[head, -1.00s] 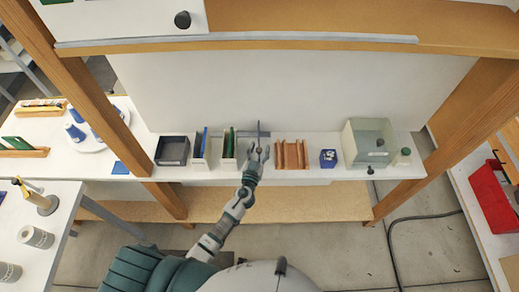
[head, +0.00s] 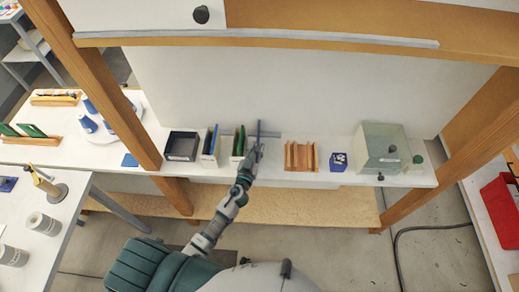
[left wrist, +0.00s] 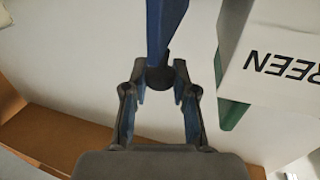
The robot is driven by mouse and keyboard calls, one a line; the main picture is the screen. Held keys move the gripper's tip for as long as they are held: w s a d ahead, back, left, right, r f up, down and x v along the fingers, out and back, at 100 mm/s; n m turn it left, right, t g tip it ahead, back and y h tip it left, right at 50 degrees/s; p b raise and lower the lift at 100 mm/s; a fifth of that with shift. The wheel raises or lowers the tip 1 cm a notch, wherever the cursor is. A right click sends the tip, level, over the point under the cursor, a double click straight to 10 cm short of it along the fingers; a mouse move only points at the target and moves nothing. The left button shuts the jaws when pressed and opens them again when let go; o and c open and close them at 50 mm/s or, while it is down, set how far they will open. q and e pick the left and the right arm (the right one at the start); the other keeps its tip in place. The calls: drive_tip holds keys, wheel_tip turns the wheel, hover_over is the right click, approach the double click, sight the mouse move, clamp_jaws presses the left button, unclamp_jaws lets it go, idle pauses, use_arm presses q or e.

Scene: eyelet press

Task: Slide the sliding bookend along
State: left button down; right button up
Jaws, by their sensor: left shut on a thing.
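The sliding bookend (head: 258,131) is a thin upright blue-grey plate on a metal rail (head: 272,134) on the white shelf. My left gripper (head: 256,152) is at its front. In the left wrist view the bookend (left wrist: 163,25) shows as a blue bar ending in a dark knob (left wrist: 160,77), and my left gripper (left wrist: 160,92) is shut on that knob. Just left of the bookend in the head view stands a white holder (head: 235,158) with green boards (head: 240,138). It shows in the left wrist view as a white box lettered GREEN (left wrist: 280,60), a small gap from the bookend. My right gripper is out of view.
Left of the green holder stand another white holder with a blue board (head: 214,138) and a dark bin (head: 181,146). Right of the bookend are a bare stretch of shelf, a wooden rack (head: 301,156), a blue box (head: 338,161) and a clear-covered box (head: 383,148).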

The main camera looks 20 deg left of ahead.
use_arm(q)
drive_tip(key=c, duration=0.9)
unclamp_jaws()
drive_tip(key=s, duration=1.1)
drive_tip(key=shift+s+d, duration=0.2)
drive_tip(key=shift+s, duration=0.2)
drive_tip(key=shift+f, duration=0.1)
